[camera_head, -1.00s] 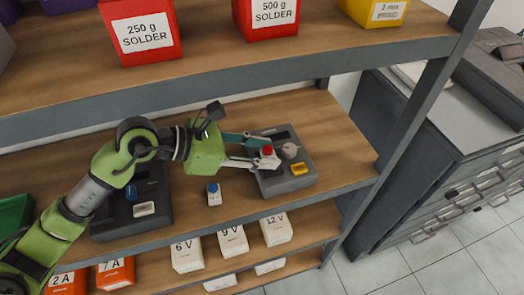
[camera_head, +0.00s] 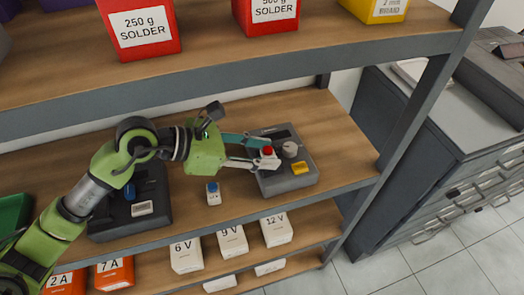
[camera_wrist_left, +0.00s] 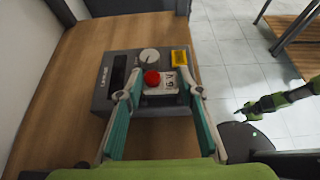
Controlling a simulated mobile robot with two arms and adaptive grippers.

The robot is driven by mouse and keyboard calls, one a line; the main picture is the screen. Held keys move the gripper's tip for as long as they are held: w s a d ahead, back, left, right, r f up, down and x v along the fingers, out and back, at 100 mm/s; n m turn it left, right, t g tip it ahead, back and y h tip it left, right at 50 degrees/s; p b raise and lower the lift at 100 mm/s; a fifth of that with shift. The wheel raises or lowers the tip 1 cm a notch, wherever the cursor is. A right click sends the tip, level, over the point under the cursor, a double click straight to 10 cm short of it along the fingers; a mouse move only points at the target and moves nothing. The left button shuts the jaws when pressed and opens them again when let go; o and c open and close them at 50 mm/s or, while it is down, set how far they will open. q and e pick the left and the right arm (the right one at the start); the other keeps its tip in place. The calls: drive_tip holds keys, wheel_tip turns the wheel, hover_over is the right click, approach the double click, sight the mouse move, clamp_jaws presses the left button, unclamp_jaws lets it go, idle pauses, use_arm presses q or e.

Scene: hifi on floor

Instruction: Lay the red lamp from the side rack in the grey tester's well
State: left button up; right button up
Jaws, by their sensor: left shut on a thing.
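The red lamp (camera_head: 267,150), a red dome on a white block, is between the fingertips of my left gripper (camera_head: 262,157). In the left wrist view the fingers of my left gripper (camera_wrist_left: 158,98) close on both sides of the lamp's white block (camera_wrist_left: 163,87), marked 6 V. The grey tester (camera_head: 288,184) stands on the middle shelf, with a pale dial, a dark slot and a yellow button (camera_head: 300,167). The lamp is over the tester's front part; the block and fingers hide the well, so I cannot tell whether it rests inside. My right gripper (camera_wrist_left: 243,112) is small and dark at the wrist view's right.
A blue-topped white lamp (camera_head: 213,194) stands left of the tester. A dark device (camera_head: 155,222) with a blue lamp is farther left, partly behind my arm. The shelf right of the tester is clear.

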use_arm(q)
drive_tip(key=shift+f+b, duration=0.15)
drive_tip(key=shift+b, duration=0.15)
idle(0.5)
idle(0.4)
drive_tip(key=o, duration=1)
wheel_tip(320, 180, up, 7)
drive_tip(key=p, duration=0.4)
idle(0.8)
